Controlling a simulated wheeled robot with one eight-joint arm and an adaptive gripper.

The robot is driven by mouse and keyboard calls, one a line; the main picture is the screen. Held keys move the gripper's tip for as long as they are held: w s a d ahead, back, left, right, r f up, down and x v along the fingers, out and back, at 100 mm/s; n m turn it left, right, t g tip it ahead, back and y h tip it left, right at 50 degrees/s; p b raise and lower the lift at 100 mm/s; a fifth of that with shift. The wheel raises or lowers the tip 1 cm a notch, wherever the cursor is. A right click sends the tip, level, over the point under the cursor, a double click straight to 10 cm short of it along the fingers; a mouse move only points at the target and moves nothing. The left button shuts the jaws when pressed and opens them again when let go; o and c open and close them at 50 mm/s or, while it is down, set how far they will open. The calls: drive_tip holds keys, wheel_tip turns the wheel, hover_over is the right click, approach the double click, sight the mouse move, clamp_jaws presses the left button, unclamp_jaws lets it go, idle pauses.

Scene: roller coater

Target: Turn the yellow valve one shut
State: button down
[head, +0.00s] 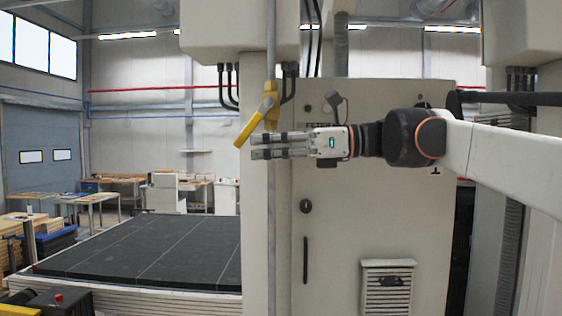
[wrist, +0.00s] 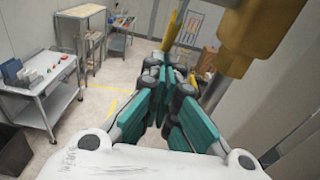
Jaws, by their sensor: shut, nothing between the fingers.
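The yellow valve (head: 270,92) sits on a vertical grey pipe at the front of the machine in the head view. Its yellow handle (head: 254,122) slants down and to the left from the valve body. My gripper (head: 252,146) reaches in from the right, its fingers level and pointing left, with the tips just right of the handle's lower end. In the wrist view the gripper (wrist: 165,65) shows teal finger pads close together, with nothing between them. The valve body (wrist: 262,35) is large at the upper right, and the handle (wrist: 172,28) shows beyond the fingertips. I cannot tell whether they touch.
A pale cabinet (head: 375,220) with a vent stands behind and below my arm. A black-topped platform (head: 150,250) lies at the lower left. Dark cables (head: 228,88) hang beside the pipe. A metal cart (wrist: 45,95) and open floor show in the wrist view.

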sight(240, 137)
drive_tip(key=a+y+b, duration=0.2)
drive_tip(key=y, duration=0.1)
drive_tip(key=a+r+y+b, duration=0.1)
drive_tip(key=a+y, duration=0.1)
drive_tip(key=y, duration=0.1)
drive_tip(key=shift+a+r+b, duration=0.2)
drive_tip(key=shift+b, duration=0.2)
drive_tip(key=shift+a+r+y, duration=0.2)
drive_tip(key=shift+r+y, duration=0.05)
drive_tip(key=shift+y, duration=0.35)
drive_tip(key=shift+w+a+r, duration=0.1)
drive_tip(key=shift+a+r, duration=0.5)
drive_tip(key=shift+r, duration=0.2)
